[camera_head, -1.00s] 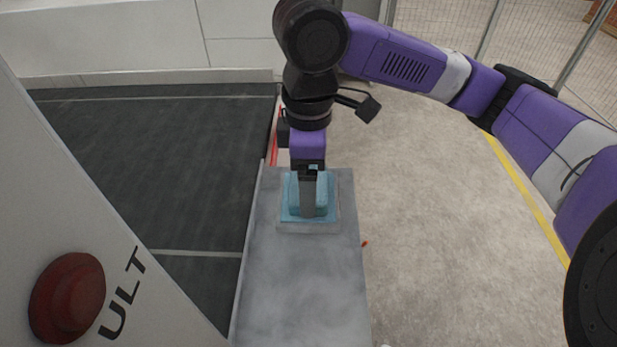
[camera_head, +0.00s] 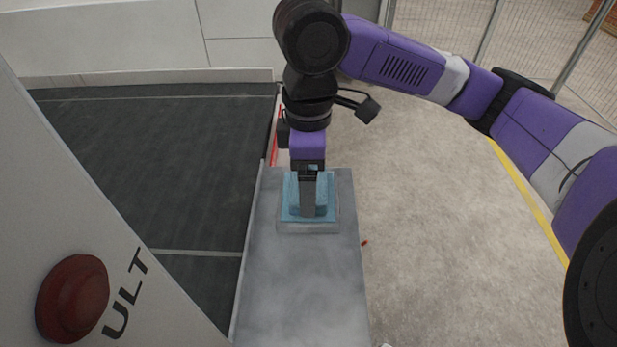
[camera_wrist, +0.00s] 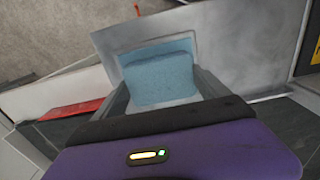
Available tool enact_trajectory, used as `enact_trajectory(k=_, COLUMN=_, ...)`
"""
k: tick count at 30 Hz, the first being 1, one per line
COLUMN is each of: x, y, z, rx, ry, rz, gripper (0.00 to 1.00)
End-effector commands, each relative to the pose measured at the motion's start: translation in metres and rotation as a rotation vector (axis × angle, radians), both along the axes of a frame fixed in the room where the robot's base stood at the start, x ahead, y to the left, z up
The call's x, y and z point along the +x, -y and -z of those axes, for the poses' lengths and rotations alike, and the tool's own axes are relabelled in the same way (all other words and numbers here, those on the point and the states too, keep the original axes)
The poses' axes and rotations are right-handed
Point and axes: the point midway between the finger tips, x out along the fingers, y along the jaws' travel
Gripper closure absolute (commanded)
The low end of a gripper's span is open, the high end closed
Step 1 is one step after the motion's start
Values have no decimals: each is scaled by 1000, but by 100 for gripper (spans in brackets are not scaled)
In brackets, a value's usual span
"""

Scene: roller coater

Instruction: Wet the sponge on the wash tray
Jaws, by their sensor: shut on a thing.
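The light-blue sponge (camera_head: 325,196) is in the wash tray (camera_head: 309,228), a shallow clear-grey tray with a blue inside on the grey metal bench. My gripper (camera_head: 307,212) points down over the tray and is shut on the sponge, one finger in front of it. In the wrist view the sponge (camera_wrist: 160,72) sits between the two fingers of my gripper (camera_wrist: 161,92), inside the rim of the wash tray (camera_wrist: 150,47). The sponge's underside is hidden, so I cannot tell whether it touches the tray floor.
The grey bench (camera_head: 297,290) is bare in front of the tray. A white panel with a red button (camera_head: 73,298) stands at the left. A dark mat (camera_head: 150,170) lies left of the bench. A red strip (camera_wrist: 72,109) shows near the bench in the wrist view.

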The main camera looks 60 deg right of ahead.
Motion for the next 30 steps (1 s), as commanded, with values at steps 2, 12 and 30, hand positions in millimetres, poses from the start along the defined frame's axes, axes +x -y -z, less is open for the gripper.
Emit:
enact_trajectory(k=2, x=-1, y=0, z=2, rx=1, ry=-4, rz=-1, gripper=47)
enact_trajectory(k=12, x=-1, y=-1, z=-16, rx=1, ry=-3, rz=-1, gripper=47)
enact_trajectory(k=30, x=0, y=0, z=-60, rx=0, ry=-1, rz=-1, gripper=47)
